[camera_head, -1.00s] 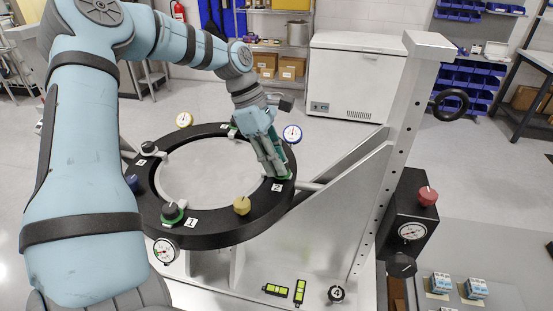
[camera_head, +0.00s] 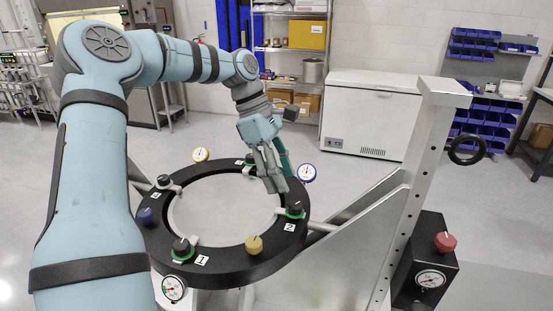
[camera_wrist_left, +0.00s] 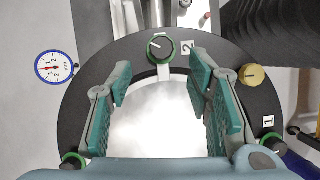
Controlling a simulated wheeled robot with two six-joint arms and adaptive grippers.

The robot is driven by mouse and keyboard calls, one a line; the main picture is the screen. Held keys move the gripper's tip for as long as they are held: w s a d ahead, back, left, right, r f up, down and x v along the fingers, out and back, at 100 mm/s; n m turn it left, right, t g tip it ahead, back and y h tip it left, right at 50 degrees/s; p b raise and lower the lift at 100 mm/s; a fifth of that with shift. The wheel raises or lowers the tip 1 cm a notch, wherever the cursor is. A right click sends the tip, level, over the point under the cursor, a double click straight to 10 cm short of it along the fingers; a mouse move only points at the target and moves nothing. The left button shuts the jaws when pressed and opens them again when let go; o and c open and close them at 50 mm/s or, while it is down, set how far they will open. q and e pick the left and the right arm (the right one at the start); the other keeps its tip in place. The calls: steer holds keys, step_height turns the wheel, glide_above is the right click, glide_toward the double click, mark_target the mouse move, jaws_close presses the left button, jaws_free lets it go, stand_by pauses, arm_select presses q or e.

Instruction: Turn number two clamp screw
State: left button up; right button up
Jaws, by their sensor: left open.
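The black mirror ring (camera_head: 222,267) lies around a pale round mirror (camera_head: 215,212). The number two clamp screw (camera_head: 294,208) is a black knob with a green collar at the ring's right side, beside a "2" label. My left gripper (camera_head: 272,188) is open above the ring, just up and left of that screw. In the left wrist view, the number two screw (camera_wrist_left: 160,46) shows beyond the gap between the open fingers (camera_wrist_left: 160,92), with nothing between them. Its white pointer mark faces left. The number one screw (camera_head: 182,248) sits at the front left. My right gripper is not in view.
A yellow knob (camera_head: 254,244) and a blue knob (camera_head: 146,215) stand on the ring. A blue-rimmed dial (camera_head: 307,172) and a white gauge (camera_head: 173,288) sit at its edge. A grey upright frame (camera_head: 425,150) and a black box with a red knob (camera_head: 445,242) stand at right.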

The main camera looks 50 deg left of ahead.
arm_select(q)
steer(key=v, duration=0.5)
steer(key=shift+a+r, duration=0.1)
steer(key=shift+r, duration=0.25)
